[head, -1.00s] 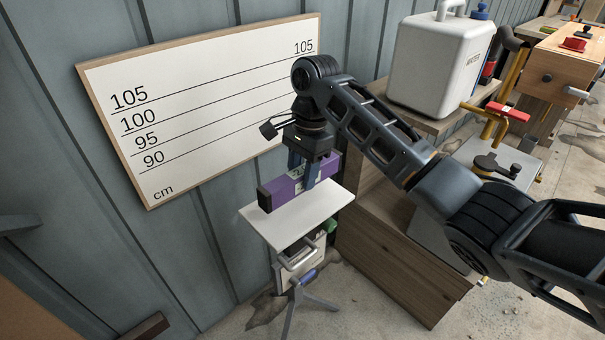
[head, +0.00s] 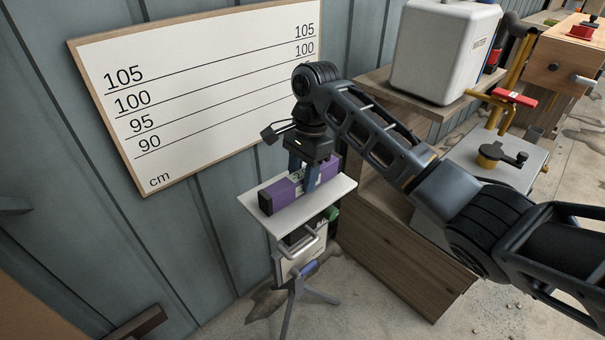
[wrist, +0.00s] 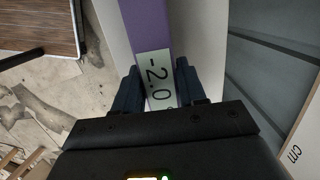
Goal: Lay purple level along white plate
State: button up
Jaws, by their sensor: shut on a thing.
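The purple level (head: 284,193) is a long box with a dark end cap. It lies lengthwise along the white plate (head: 262,222), low over it or resting on it; I cannot tell whether they touch. My gripper (head: 304,180) points down and is shut across the middle of the level. In the wrist view the level (wrist: 145,28) runs between my two fingers (wrist: 155,88), and its display reads "-2.0". The white plate (wrist: 115,40) shows on both sides of it. The plate sits on a stand with a clamp handle and splayed legs.
A white board (head: 200,90) with lines marked 90 to 105 cm hangs on the grey wall behind. A wooden cabinet (head: 390,240) stands close to the plate's right. A white canister (head: 440,50) sits above it.

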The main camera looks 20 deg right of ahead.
jog(key=shift+f, duration=0.45)
dwell(0.3)
jog(key=o, duration=1.3)
